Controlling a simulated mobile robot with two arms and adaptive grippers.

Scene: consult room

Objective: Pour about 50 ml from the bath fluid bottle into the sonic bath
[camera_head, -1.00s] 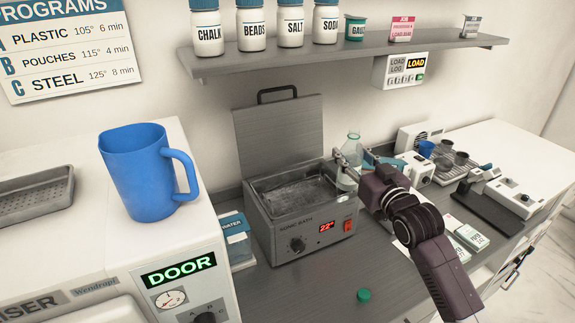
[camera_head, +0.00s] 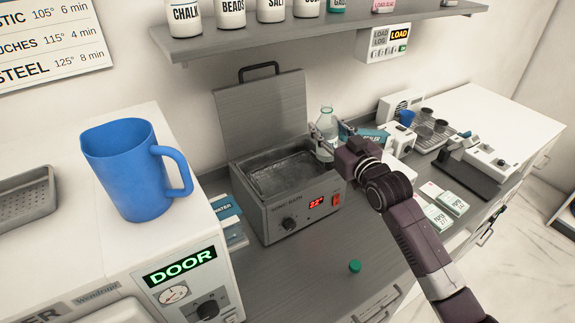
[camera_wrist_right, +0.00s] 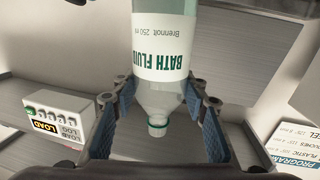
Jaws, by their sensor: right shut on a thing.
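The bath fluid bottle (camera_head: 326,117) is clear with a white label and stands about upright by the back right corner of the sonic bath. My right gripper (camera_head: 328,134) is shut on it. In the wrist view the bottle (camera_wrist_right: 160,68) shows upside down, as does the room, between the fingers (camera_wrist_right: 158,103); its neck looks uncapped. The sonic bath (camera_head: 270,222) is a grey metal box with its lid (camera_head: 262,105) raised behind, a wet-looking basin and a lit red display. A green cap (camera_head: 354,266) lies on the counter in front. My left gripper is not in view.
A blue jug (camera_head: 128,175) stands on the white steriliser at left. A shelf (camera_head: 300,37) with several jars runs above. Packets (camera_head: 438,215) and a tray with cups (camera_head: 428,140) are at right. Bare counter (camera_head: 310,275) lies in front of the bath.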

